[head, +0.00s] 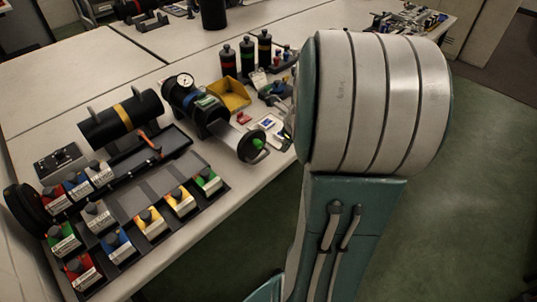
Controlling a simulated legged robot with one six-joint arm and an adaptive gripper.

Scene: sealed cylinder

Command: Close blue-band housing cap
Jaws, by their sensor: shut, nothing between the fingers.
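The blue-band housing (207,119) is a black cylinder lying on its side on the table, with a blue band (189,97) and a round gauge (186,80). A round dark cap (252,147) with a green centre stands apart from the housing's near right end. A silver-grey piece (228,138) shows between the housing and the cap; I cannot tell how they are joined. My gripper is not visible; my large arm link covers the right of the table.
A yellow-band cylinder (122,118) lies left of the housing. Trays with several colored blocks (119,246) fill the front. A yellow bin (230,95) and dark bottles (247,57) stand behind. The table's right edge runs close to the cap.

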